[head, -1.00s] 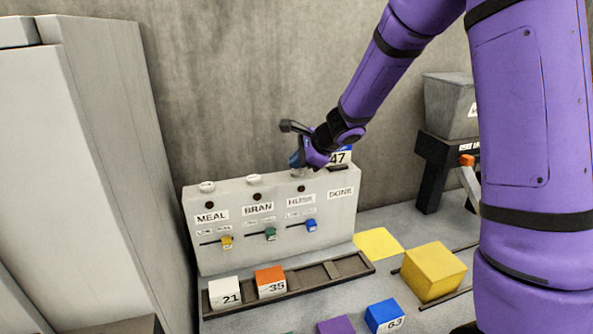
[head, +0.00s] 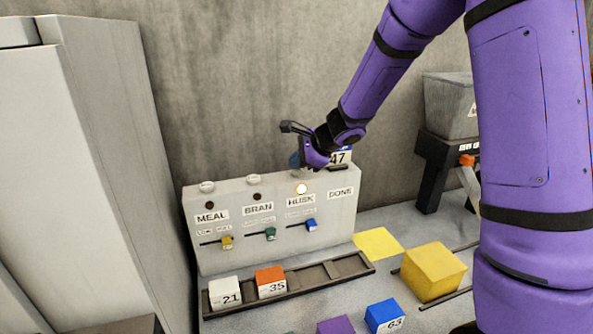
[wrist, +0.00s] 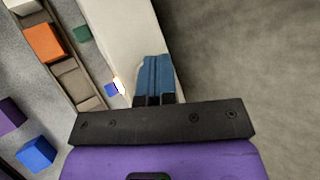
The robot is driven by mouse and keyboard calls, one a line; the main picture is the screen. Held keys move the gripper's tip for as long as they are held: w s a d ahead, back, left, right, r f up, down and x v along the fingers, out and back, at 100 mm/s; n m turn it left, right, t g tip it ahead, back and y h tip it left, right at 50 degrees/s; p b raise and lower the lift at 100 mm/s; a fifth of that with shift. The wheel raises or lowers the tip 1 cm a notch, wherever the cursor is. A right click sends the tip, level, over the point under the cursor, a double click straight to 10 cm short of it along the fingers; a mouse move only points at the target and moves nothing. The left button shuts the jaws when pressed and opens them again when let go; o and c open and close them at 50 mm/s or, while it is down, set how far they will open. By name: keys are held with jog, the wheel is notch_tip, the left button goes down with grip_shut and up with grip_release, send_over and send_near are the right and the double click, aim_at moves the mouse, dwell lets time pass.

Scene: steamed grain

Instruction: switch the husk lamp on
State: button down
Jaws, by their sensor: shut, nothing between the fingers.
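The husk lamp (head: 301,189) glows bright white on the front of the grey panel (head: 235,258), above the HUSK label (head: 300,200). The meal lamp (head: 209,204) and bran lamp (head: 257,197) are dark. My gripper (head: 296,161) is shut and empty at the panel's top edge, above the husk column. In the wrist view its blue fingertips (wrist: 155,75) are together over the panel top, and the lit lamp (wrist: 118,86) shows just left of them. The top button under the fingers is hidden, so I cannot tell whether they touch it.
A rack (head: 330,270) in front holds a white block (head: 224,291) and an orange block (head: 270,282). A yellow block (head: 432,271) stands to the right.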

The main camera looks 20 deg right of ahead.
aim_at(297, 172)
jog(key=shift+r, duration=3.05)
jog(key=shift+s+r, duration=0.15)
jog(key=shift+r, duration=0.05)
jog(key=s+r+n+g+h, duration=0.1)
jog(key=s+r+n, duration=0.4)
jog(key=s, duration=0.3)
jog(key=s+r+n, duration=0.4)
jog(key=s+n, duration=0.1)
jog(key=s, duration=0.4)
jog(key=s+d+n+h, duration=0.2)
jog(key=s+d+n, duration=0.1)
jog(key=s, duration=0.6)
jog(key=s+d+n+h, duration=0.3)
jog(key=s+n, duration=0.2)
jog(key=s, duration=0.5)
jog(key=shift+d+r+g, duration=0.3)
jog(key=shift+d+r, duration=0.05)
jog(key=shift+r, duration=0.05)
